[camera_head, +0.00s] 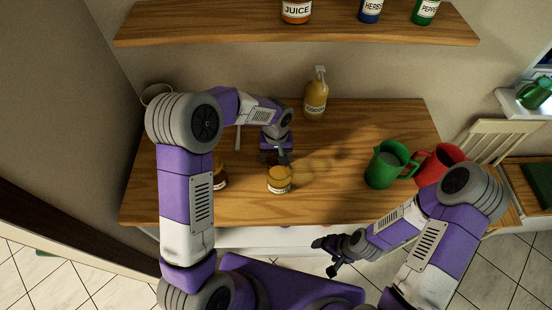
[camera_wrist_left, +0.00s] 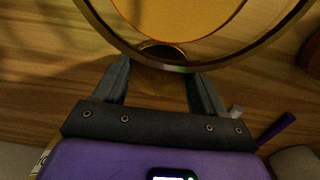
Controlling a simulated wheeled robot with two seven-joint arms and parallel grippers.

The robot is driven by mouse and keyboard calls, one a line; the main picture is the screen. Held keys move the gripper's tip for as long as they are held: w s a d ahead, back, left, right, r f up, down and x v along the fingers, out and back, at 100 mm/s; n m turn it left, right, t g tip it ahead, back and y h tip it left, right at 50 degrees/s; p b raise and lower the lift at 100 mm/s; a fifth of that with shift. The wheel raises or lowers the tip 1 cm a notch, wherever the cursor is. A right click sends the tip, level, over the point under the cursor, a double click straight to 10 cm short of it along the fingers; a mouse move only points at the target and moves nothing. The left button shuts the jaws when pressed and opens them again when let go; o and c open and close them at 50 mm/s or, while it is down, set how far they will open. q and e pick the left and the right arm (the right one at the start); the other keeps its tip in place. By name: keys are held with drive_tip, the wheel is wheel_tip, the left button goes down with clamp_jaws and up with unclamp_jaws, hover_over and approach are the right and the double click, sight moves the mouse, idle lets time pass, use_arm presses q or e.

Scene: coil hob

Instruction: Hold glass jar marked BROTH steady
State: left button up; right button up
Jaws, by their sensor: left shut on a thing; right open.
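A glass jar (camera_head: 279,180) with yellow-orange contents and a pale label stands upright on the wooden counter; the label is too small to read. In the left wrist view its round rim and contents (camera_wrist_left: 185,18) fill the top. My left gripper (camera_head: 280,160) is shut on this jar from its far side, with one finger on either side of it in the wrist view (camera_wrist_left: 160,72). My right gripper (camera_head: 328,256) is open and empty, in front of the counter's front edge and well away from the jar.
A dark red jar (camera_head: 220,174) is partly hidden behind my left arm. A yellow bottle (camera_head: 316,97) stands at the back. A green jug (camera_head: 383,166) and a red jug (camera_head: 433,166) stand at the right. The shelf (camera_head: 210,24) above holds several labelled containers.

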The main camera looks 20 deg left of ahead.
use_arm(q)
drive_tip(key=shift+c, duration=1.1)
wheel_tip(320, 180, up, 10)
drive_tip(key=p, duration=0.1)
drive_tip(key=shift+r, duration=0.1)
